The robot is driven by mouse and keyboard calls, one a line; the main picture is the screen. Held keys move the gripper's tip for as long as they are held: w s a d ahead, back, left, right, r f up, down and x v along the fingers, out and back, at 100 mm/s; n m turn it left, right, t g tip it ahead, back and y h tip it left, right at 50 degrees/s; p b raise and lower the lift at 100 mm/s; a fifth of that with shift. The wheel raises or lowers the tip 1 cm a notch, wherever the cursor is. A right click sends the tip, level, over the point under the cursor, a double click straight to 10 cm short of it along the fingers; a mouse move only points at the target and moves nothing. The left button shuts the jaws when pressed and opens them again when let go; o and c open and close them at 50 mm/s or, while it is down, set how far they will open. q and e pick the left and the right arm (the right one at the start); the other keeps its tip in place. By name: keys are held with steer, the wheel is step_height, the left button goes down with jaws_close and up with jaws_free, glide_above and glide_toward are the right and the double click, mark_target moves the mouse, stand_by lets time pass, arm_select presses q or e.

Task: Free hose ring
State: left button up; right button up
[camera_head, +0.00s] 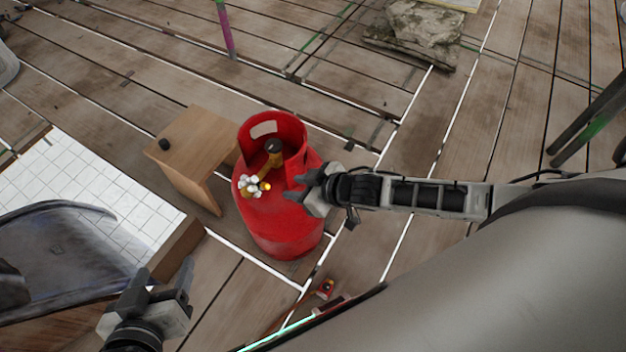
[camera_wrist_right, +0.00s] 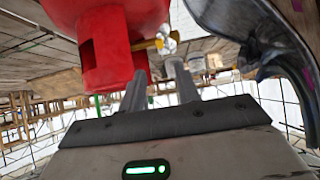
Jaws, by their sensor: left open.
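A red gas cylinder (camera_head: 282,225) stands upright with an open collar round its brass valve (camera_head: 272,160). A silvery lobed ring or knob (camera_head: 250,186) sits on the valve's outlet; I cannot tell for sure that it is the hose ring. It also shows in the right wrist view (camera_wrist_right: 168,42), just beyond the fingertips. My right gripper (camera_head: 298,188) is at the cylinder's right side, beside the collar. In the wrist view its fingers (camera_wrist_right: 158,75) are apart with nothing between them. My left gripper (camera_head: 163,280) is open and empty at the lower left, away from the cylinder.
A wooden stool or box (camera_head: 192,148) with a small black knob (camera_head: 164,144) on it stands left of the cylinder. A white tiled surface (camera_head: 95,205) and a dark curved sheet (camera_head: 65,255) lie further left. A red-tipped hose-like item (camera_head: 325,290) lies on the planks below the cylinder.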

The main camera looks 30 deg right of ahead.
arm_select(q)
steer(key=shift+r+p, duration=0.1)
steer(key=shift+p, duration=0.25)
arm_select(e)
steer(key=v, duration=0.5)
arm_select(q)
steer(key=shift+a, duration=0.1)
arm_select(e)
steer(key=s+a+r+m+t+p, duration=0.1)
steer(key=s+a+r+m+p, duration=0.1)
steer(key=s+a+r, duration=0.35)
arm_select(q)
steer(key=shift+a+r+g+p, duration=0.2)
steer(key=shift+r+g+p, duration=0.1)
steer(key=shift+r+p, duration=0.45)
arm_select(e)
steer(key=s+r+m, duration=0.1)
steer(key=s+d+r+h, duration=0.1)
steer(key=r, duration=0.1)
steer(key=s+d+r+m+t+h, duration=0.1)
steer(key=shift+r+m, duration=0.2)
steer(key=shift+m, duration=0.1)
arm_select(q)
steer(key=shift+s+y, duration=0.1)
steer(key=shift+y, duration=0.2)
stand_by(0.9)
